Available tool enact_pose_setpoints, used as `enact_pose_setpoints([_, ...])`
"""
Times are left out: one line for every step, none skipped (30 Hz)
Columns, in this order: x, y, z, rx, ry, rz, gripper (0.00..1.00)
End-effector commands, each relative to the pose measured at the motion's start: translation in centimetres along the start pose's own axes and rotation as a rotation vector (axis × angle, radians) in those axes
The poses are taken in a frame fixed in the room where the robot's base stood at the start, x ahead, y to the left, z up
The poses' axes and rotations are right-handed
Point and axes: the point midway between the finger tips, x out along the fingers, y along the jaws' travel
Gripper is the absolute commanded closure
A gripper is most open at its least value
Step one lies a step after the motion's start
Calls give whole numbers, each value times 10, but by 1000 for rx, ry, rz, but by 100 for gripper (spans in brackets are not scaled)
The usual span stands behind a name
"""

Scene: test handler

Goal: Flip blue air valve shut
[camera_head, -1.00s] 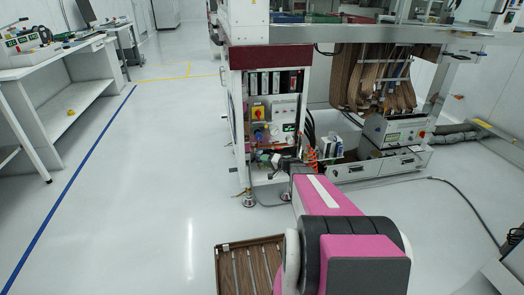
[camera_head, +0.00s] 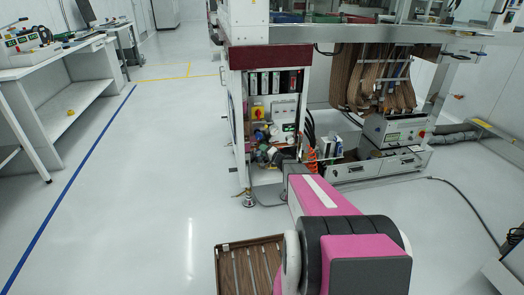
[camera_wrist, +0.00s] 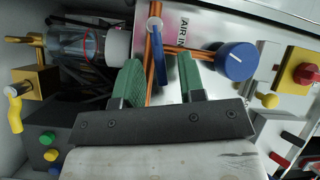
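The blue valve lever (camera_wrist: 158,58) stands in front of a copper pipe (camera_wrist: 150,65) by an "AIR IN" label (camera_wrist: 194,29) in the wrist view. My gripper (camera_wrist: 157,75) has two green fingers, one on each side of the lever. They are open, with a visible gap on both sides of it. In the head view my gripper (camera_head: 268,155) is in the open lower bay of the machine, in front of its panel. There the lever is too small to make out.
A round blue knob (camera_wrist: 236,60) sits just right of the fingers. A red-and-yellow switch (camera_wrist: 305,74) is farther right. A clear-bowled fitting (camera_wrist: 90,44), brass parts (camera_wrist: 33,78) and a button box (camera_wrist: 45,150) crowd the left. A brown tray (camera_head: 250,262) lies below my arm.

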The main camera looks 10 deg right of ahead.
Motion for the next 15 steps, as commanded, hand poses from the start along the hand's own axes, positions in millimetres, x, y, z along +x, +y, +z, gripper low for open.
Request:
enact_pose_setpoints([7,1,-1,0,0,0,63])
enact_pose_setpoints([9,1,-1,0,0,0,63])
enact_pose_setpoints([12,1,-1,0,0,0,63])
enact_pose_setpoints([13,1,0,0,0,0,63])
enact_pose_setpoints([14,1,0,0,0,0,63])
enact_pose_setpoints([16,0,0,1,0,0,63])
enact_pose_setpoints([16,0,0,1,0,0,63])
enact_pose_setpoints([17,0,0,1,1,0,63])
enact_pose_setpoints([17,0,0,1,1,0,63])
enact_pose_setpoints([17,0,0,1,1,0,63])
enact_pose_setpoints([17,0,0,1,1,0,63])
enact_pose_setpoints([17,0,0,1,1,0,63])
enact_pose_setpoints([17,0,0,1,1,0,63])
enact_pose_setpoints([17,0,0,1,1,0,63])
enact_pose_setpoints([17,0,0,1,1,0,63])
